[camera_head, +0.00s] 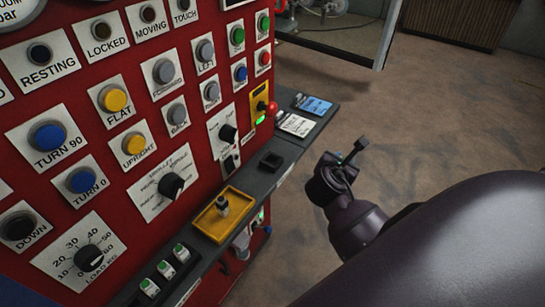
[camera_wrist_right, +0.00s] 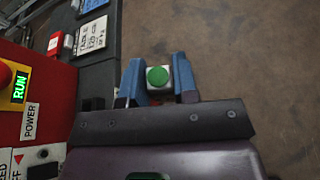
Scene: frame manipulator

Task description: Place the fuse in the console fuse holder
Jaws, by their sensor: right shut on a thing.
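My right gripper (camera_head: 350,155) hangs over the floor to the right of the red console's ledge, apart from it. In the right wrist view, the blue fingers of this gripper (camera_wrist_right: 159,74) are shut on a white fuse (camera_wrist_right: 147,70) with a round green end. The fuse is too small to make out in the head view. A black square socket (camera_head: 271,160), which may be the fuse holder, sits on the grey ledge left of the gripper; its inside looks dark. My left gripper is not in view.
The red console (camera_head: 145,65) carries buttons and knobs. On its ledge are a yellow tray (camera_head: 208,221) with a small upright part, several white green-topped blocks (camera_head: 165,269), and cards (camera_head: 297,124). A red knob (camera_head: 272,108) sticks out above the ledge. Floor to the right is free.

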